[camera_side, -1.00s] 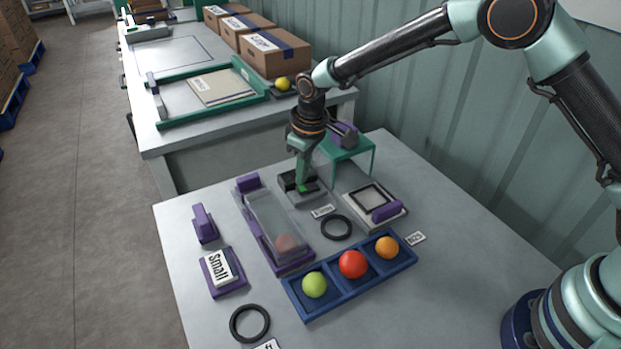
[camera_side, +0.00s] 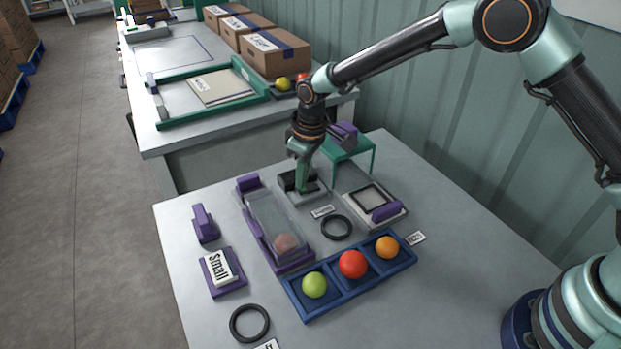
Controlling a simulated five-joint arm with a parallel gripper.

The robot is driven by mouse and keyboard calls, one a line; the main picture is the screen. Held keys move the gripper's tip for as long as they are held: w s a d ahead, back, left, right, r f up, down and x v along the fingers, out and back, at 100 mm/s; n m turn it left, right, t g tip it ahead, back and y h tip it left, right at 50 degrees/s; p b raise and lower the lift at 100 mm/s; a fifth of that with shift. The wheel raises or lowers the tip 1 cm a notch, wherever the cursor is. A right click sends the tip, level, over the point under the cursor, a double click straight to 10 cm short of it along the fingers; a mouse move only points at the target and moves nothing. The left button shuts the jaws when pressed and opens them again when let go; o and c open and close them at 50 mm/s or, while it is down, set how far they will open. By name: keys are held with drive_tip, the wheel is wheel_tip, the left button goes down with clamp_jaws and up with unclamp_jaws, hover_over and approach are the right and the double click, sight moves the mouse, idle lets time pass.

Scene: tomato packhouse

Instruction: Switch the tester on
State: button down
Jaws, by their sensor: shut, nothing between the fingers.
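My gripper (camera_side: 303,189) points down and is shut, its tips at a small grey unit with a dark block (camera_side: 288,181) on top. That block looks like the switch, but the gripper covers part of it, and I cannot tell its position or whether the tips touch it. To its right is a flat grey device (camera_side: 361,207) with a dark-framed window and a purple handle (camera_side: 387,211); I cannot tell which part is the tester.
A clear-covered purple tray (camera_side: 292,265) holds a reddish fruit. A blue tray (camera_side: 311,316) holds green, red and orange tomatoes.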

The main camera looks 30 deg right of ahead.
drive_tip(key=shift+f, duration=0.4)
drive_tip(key=shift+r, duration=3.55)
drive_tip(key=s+d+r+m+t, duration=0.1)
drive_tip(key=s+d+r, duration=0.35)
drive_tip(key=r, duration=0.25)
drive_tip(key=s+d+r+m+t, duration=0.1)
drive_tip(key=s+d+r+m, duration=0.15)
drive_tip(key=d+r, duration=0.35)
drive_tip(key=s+d+r+m+t, duration=0.1)
drive_tip(key=s+d, duration=0.3)
drive_tip(key=s, duration=0.3)
drive_tip(key=s+d+r+m+t, duration=0.1)
drive_tip(key=s+d, duration=0.3)
drive_tip(key=s, duration=0.4)
drive_tip(key=shift+d+h, duration=0.15)
drive_tip(key=shift+h, duration=0.15)
